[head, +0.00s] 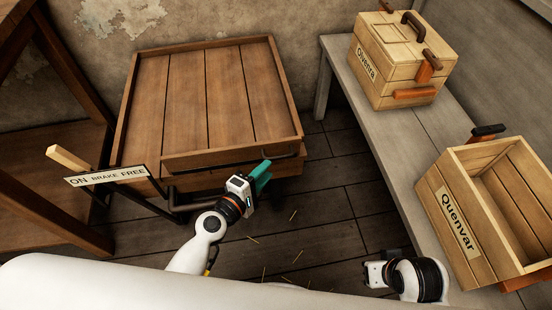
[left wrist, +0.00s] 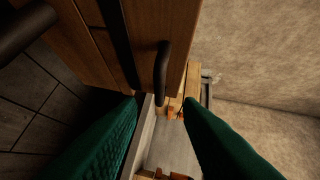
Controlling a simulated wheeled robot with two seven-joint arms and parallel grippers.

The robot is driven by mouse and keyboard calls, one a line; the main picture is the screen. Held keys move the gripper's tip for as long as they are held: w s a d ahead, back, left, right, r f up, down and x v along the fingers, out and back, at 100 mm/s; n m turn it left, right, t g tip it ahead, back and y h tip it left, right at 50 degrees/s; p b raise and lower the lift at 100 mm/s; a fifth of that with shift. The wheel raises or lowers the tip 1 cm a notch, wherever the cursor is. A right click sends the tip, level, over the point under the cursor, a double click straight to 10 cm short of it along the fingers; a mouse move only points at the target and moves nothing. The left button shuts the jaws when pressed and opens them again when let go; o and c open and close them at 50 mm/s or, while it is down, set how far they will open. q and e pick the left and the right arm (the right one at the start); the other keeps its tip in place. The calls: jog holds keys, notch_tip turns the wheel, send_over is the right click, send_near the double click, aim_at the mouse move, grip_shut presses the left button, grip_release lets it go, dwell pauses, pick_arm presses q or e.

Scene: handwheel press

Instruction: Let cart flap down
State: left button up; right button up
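The wooden cart (head: 205,95) stands at the back left with a plank bed and low rims. Its front flap (head: 215,158) stands up along the near edge. A dark bar handle runs along the flap; it shows in the left wrist view (left wrist: 161,72), ahead of the fingertips and between their lines. My left gripper (head: 264,177) has teal fingers and is just in front of the flap's right part. In the left wrist view its fingers (left wrist: 160,108) are spread and nothing is between them. My right gripper (head: 376,274) is low at right; its fingers are hidden.
A brake sign (head: 107,176) with a wooden-ended lever (head: 68,158) is at the cart's left. A grey bench (head: 385,140) at right carries a closed crate (head: 385,75) and an open crate (head: 460,220). Dark floor lies between cart and bench, with scattered straw.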

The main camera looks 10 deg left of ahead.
pick_arm(q)
jog(key=x, duration=0.6)
jog(key=shift+c, duration=0.5)
grip_shut()
